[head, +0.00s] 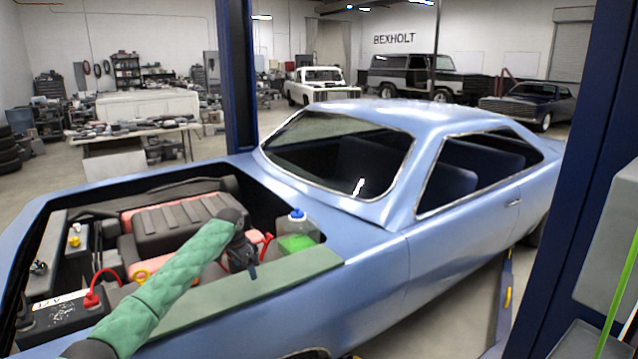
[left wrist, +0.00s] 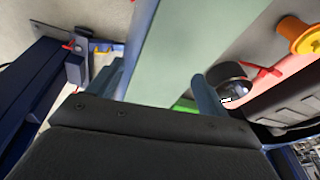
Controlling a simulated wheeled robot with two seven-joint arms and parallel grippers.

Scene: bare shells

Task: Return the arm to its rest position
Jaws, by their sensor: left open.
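My left arm (head: 165,290), in a green padded sleeve, reaches from the lower left across the open engine bay of the blue car (head: 370,285). My left gripper (head: 246,262) is at its end, dark and small in the head view, by the green fender cover (head: 200,320) along the bay's edge. In the left wrist view the two fingers (left wrist: 160,92) stand apart with nothing held between them, and the green cover lies beyond. My right gripper is not in view.
A reservoir with green fluid (head: 297,240) stands just right of my left gripper. A battery (head: 58,312) and engine (head: 175,225) fill the bay. Blue lift posts (head: 237,75) rise beside the car. A cluttered table (head: 130,135) stands behind.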

